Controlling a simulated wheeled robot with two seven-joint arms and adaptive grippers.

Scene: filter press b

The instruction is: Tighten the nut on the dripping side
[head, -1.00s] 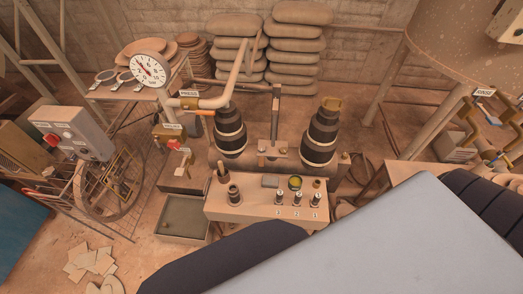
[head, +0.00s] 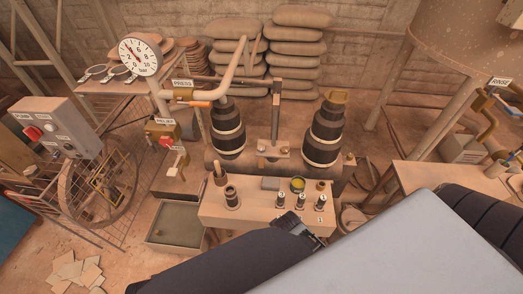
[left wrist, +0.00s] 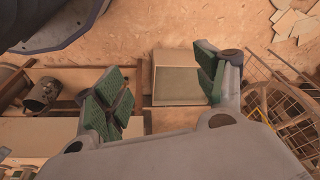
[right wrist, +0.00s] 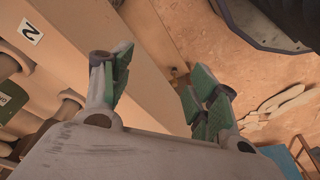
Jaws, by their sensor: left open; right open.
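The press has two dark banded cylinders, left (head: 228,130) and right (head: 322,135), with a crossbar and post between them. A left nut (head: 261,148) and a right nut (head: 285,150) seem to sit on the crossbar. They are small, and I cannot make out which side drips. My left gripper (left wrist: 162,92) is open and empty above the floor and bench edge, with a tray (left wrist: 178,88) beyond its fingers. My right gripper (right wrist: 155,85) is open and empty beside the bench front with label 2 (right wrist: 32,32). One gripper's fingertips show before the bench in the head view; I cannot tell whose.
A gauge (head: 140,55), PRESS valve (head: 182,95) and RELIEF valve (head: 165,141) stand left. Stacked sacks (head: 298,60) stand behind.

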